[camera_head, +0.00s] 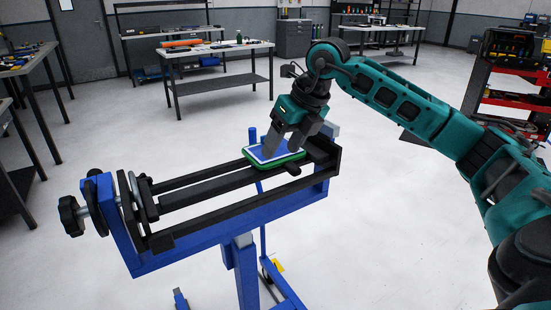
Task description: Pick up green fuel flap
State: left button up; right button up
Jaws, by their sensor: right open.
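The green fuel flap (251,162) lies on the rails near the right end of the blue and black clamp stand (185,241). It has a green rim, and a blue panel with a white edge shows on its top. My right gripper (280,148) reaches down over the flap, with its fingers at the flap's upper face. It is open, and I cannot tell whether the fingers touch the flap. The gripper hides part of the flap's far right side. My left gripper is not in view.
A workbench (214,48) with tools stands behind the stand. A red tool cart (517,101) is at the right, and another bench (22,66) is at the left edge. The stand's black hand knob (70,216) sticks out at its left end. The floor around the stand is mostly clear.

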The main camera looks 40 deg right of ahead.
jog(key=m+h, duration=0.1)
jog(key=h, duration=0.1)
send_near(294, 166)
jog(key=b+x, duration=0.1)
jog(key=x, duration=0.7)
jog(key=shift+f, duration=0.4)
jog(key=shift+r, duration=0.1)
grip_shut()
